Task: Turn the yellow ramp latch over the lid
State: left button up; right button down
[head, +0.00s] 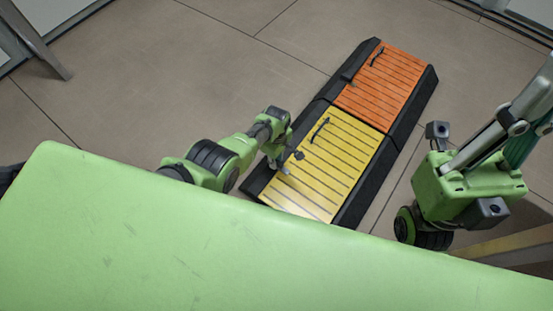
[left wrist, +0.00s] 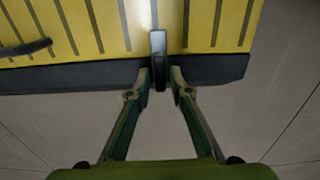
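The yellow ramp lid (head: 335,165) has dark slats and a black handle, and sits in a black frame. In the left wrist view the lid (left wrist: 110,25) fills the top. Its latch, a small piece with a grey plate (left wrist: 158,42) and a dark lower part, stands at the frame's edge, with the plate over the lid's edge. In the head view my left gripper (head: 281,164) is at the lid's left edge, partly hiding the latch.
An orange ramp lid (head: 385,82) with a black handle adjoins the yellow one at its far end. The lid handle (left wrist: 27,48) lies left of the latch in the left wrist view. The tiled floor (head: 180,90) left of the ramps is clear.

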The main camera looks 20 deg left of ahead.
dwell(0.4)
pick_arm(q)
jog(key=shift+d+r, duration=0.1)
jog(key=shift+r, duration=0.35)
notch_tip(320, 180, up, 11)
dwell(0.4)
dwell(0.4)
